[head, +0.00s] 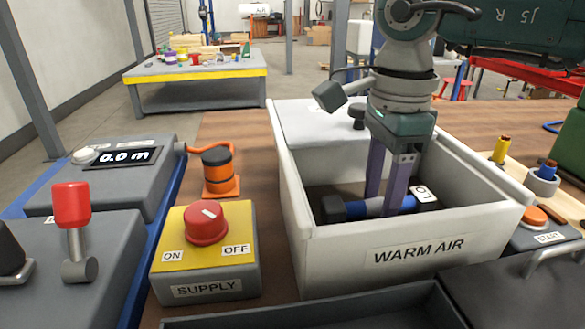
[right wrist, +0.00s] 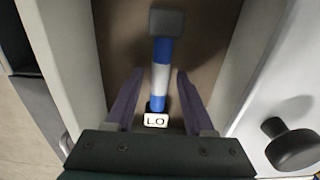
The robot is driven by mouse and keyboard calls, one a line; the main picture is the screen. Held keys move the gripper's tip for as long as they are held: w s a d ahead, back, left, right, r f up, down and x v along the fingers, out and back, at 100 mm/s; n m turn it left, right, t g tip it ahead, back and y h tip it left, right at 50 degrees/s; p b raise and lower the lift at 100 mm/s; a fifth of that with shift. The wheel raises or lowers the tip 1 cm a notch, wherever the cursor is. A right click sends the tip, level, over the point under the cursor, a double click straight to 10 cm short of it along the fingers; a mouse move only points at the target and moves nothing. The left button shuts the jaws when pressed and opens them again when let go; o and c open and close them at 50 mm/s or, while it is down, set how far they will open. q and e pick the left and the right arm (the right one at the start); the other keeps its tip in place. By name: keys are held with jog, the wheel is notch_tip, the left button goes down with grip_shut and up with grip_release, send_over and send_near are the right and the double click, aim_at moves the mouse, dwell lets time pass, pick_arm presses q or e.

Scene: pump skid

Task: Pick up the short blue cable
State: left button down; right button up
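The short blue cable (head: 356,210) lies on the floor of the white WARM AIR bin (head: 318,262). It has a dark block at one end, a pale middle band and a white tag at the other end. It also shows in the right wrist view (right wrist: 162,52). My right gripper (head: 384,204) reaches down into the bin over the cable, its purple fingers around the pale band. In the right wrist view, the fingers (right wrist: 158,82) stand apart, one each side of the cable, with visible gaps. My left gripper is out of view.
The bin walls rise close around my right gripper. A white panel with a black knob (right wrist: 290,143) covers part of the bin. A red SUPPLY knob (head: 206,224) and an orange cable plug (head: 218,172) stand left; a START button (head: 535,216) stands right.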

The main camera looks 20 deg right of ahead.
grip_shut()
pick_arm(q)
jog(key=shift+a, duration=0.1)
